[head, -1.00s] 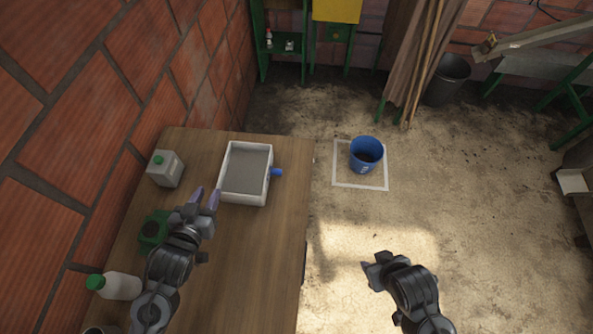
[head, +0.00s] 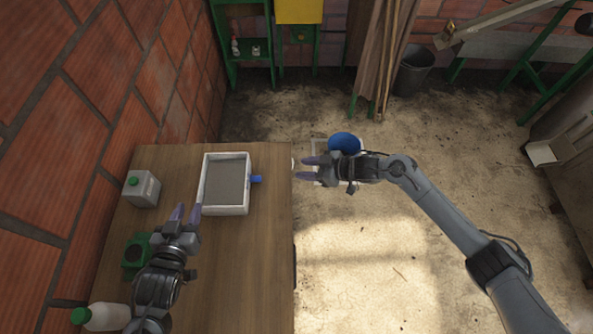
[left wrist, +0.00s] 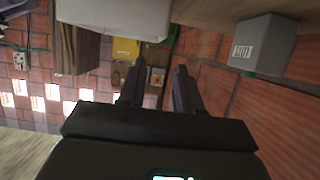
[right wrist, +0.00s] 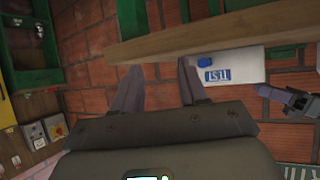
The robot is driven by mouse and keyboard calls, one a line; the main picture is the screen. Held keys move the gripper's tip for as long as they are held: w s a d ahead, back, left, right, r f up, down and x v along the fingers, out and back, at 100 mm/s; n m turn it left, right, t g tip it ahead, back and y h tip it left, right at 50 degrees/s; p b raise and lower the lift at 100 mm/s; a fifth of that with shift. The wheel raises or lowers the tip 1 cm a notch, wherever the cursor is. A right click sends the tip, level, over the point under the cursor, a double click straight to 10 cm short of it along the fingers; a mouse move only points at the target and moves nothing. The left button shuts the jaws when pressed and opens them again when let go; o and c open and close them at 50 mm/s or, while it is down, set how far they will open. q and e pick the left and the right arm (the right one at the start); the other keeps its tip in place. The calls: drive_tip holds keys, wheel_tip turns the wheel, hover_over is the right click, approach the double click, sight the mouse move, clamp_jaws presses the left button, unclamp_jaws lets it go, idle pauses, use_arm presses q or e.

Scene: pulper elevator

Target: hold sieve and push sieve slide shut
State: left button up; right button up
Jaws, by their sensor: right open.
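The sieve (head: 226,184) is a white box with a grey mesh top on the wooden table. A blue slide handle (head: 256,179) sticks out of its right side. In the right wrist view the sieve's white side (right wrist: 238,62) shows the blue handle (right wrist: 205,61) and a blue label. My left gripper (head: 185,212) is open and empty, just below the sieve's near left corner. It also shows open in the left wrist view (left wrist: 155,82). My right gripper (head: 306,168) is open and empty, beyond the table's right edge, pointing left toward the handle, apart from it.
The wooden table (head: 265,260) also holds a grey canister (head: 143,190), a green object (head: 136,254) and a white bottle (head: 104,318) on the left. A blue bucket (head: 344,141) on the floor is partly hidden behind my right gripper. A brick wall is close at left.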

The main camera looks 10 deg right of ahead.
sight(200, 185)
use_arm(q)
drive_tip(key=shift+x, duration=5.35)
use_arm(e)
drive_tip(key=shift+s+a+r+n+g+y, duration=0.35)
drive_tip(key=shift+a+r+g+y, duration=0.1)
drive_tip(key=shift+a+g+y, duration=0.15)
drive_tip(key=shift+s+a+r+n+g+y, duration=0.4)
drive_tip(key=shift+a+r+y, duration=0.15)
drive_tip(key=shift+a, duration=0.15)
drive_tip(key=shift+s+a+r+n+g+y, duration=0.4)
drive_tip(key=shift+a+g+y, duration=0.15)
drive_tip(key=shift+a, duration=0.1)
use_arm(q)
drive_tip(key=shift+f, duration=0.1)
drive_tip(key=shift+c, duration=0.5)
clamp_jaws()
use_arm(e)
drive_tip(key=shift+o, duration=0.3)
